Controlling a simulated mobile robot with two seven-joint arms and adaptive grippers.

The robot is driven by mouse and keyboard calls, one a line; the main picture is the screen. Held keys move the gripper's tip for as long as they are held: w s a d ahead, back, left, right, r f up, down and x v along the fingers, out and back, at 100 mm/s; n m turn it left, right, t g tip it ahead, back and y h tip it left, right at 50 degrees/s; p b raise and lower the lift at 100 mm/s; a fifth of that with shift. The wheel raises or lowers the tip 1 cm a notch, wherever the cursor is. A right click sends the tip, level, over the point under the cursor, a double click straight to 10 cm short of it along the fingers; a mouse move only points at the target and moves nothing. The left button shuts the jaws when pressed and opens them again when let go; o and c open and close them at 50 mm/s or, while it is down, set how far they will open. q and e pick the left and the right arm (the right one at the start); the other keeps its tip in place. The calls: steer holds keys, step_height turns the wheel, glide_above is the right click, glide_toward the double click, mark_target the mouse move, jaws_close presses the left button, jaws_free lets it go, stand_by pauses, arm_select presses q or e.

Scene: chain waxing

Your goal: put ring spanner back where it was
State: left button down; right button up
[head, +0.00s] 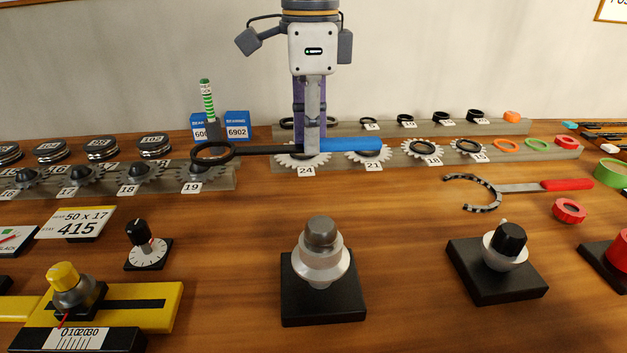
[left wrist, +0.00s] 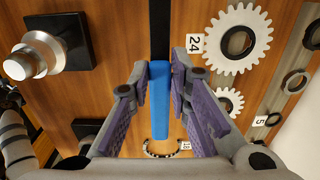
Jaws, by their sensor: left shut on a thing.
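The ring spanner (head: 263,150) has a black ring at the left end, a dark shaft and a blue handle. My left gripper (head: 310,148) comes down from above and is shut on it near where shaft and handle meet. The spanner lies level across the picture, in front of the gear rails, and seems to be off the table. In the left wrist view its blue handle (left wrist: 163,100) runs between the fingers (left wrist: 160,70), and the dark shaft goes out past the top edge. Its ring is out of that view. My right gripper is not in view.
Gear 24 (head: 303,162) and other gears stand on rails behind the spanner. A green-striped post (head: 207,98) and blue bearing boxes (head: 237,124) are behind its ring. A red-handled chain tool (head: 515,187) lies at right. A stepped metal part (head: 322,255) stands in front. Wood between is clear.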

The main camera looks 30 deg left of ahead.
mark_target(310, 208)
arm_select(q)
steer(key=f, duration=0.9)
steer(key=shift+s, duration=0.4)
steer(key=shift+w+f, duration=0.1)
steer(key=shift+f, duration=0.35)
steer(key=c, duration=1.5)
jaws_free()
steer(key=shift+f, duration=0.1)
step_height(310, 208, up, 12)
steer(key=shift+r, duration=0.2)
